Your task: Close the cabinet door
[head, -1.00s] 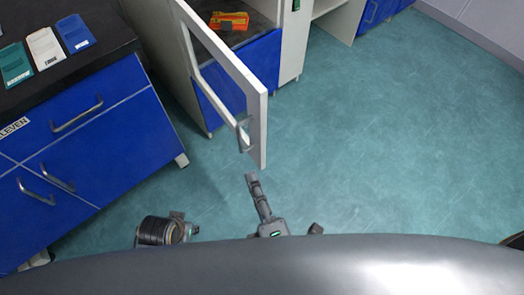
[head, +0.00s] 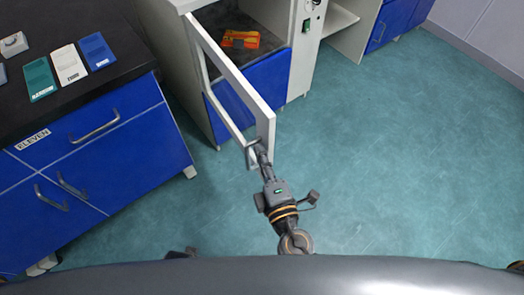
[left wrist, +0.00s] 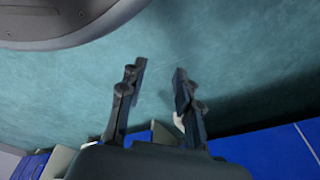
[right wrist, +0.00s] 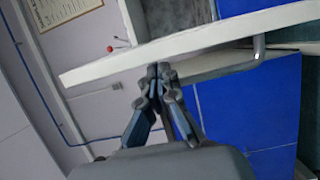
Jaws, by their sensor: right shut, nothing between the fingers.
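The cabinet door (head: 232,85), a white frame with a clear pane, stands open and swung out from the white cabinet (head: 181,65). Its metal handle (head: 253,143) is near the free end. My right gripper (head: 261,152) is shut and empty, its tips at that free end beside the handle. In the right wrist view the closed fingertips (right wrist: 159,70) are at the door's white edge (right wrist: 200,42); I cannot tell whether they touch it. My left gripper (left wrist: 160,70) is open and empty over the floor, almost wholly hidden in the head view.
A blue drawer bench (head: 100,150) with a black top stands left, carrying several flat packets (head: 70,64). An orange box (head: 240,39) lies inside the cabinet. The green floor (head: 400,150) is clear to the right.

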